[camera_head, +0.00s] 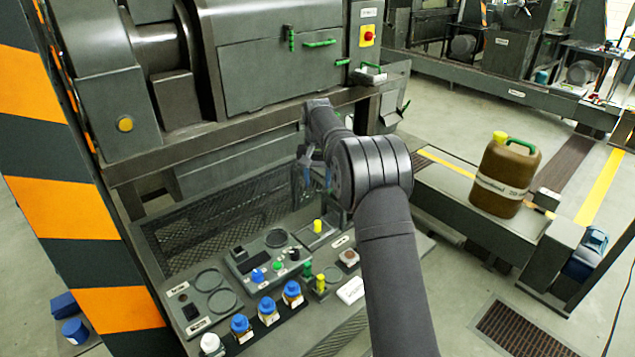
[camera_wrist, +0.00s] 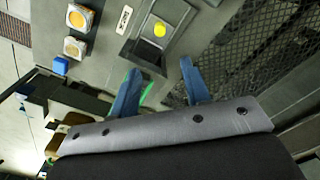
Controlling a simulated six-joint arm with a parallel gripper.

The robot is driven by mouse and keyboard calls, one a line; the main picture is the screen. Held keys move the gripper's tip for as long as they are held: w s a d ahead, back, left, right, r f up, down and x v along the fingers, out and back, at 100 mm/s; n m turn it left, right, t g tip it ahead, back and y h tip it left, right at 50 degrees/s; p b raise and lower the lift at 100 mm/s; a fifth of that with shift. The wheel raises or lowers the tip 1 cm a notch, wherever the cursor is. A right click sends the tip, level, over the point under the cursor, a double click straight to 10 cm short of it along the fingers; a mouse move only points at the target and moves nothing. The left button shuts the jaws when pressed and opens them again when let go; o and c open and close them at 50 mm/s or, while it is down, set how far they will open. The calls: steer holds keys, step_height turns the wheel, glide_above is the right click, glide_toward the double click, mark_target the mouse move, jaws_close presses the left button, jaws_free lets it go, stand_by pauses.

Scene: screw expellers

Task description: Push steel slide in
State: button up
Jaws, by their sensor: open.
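No part is clearly marked as the steel slide. A grey plate with a yellow knob (camera_head: 317,226) is set on the console; the knob (camera_wrist: 160,29) stands in a framed recess in the wrist view. A small green-handled part (camera_head: 370,73) sticks out at the machine's right end; I cannot tell which of these is the slide. My gripper (camera_head: 314,170) is above the console, in front of the machine. In the wrist view its two blue fingers (camera_wrist: 162,84) are apart with nothing between them, pointing toward the knob's recess. My arm hides part of the console's right side.
The console (camera_head: 190,340) carries buttons, round recesses and several blue-lidded bottles (camera_head: 268,307). Dark mesh (camera_head: 180,235) lies behind it. The grey machine (camera_head: 270,70) stands at the back. A brown canister (camera_head: 505,175) stands on a bench at right.

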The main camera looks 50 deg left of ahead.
steer(key=t+y, duration=0.3)
glide_toward(318, 222)
steer(key=x, duration=0.8)
steer(key=shift+f, duration=0.3)
stand_by(0.4)
jaws_close()
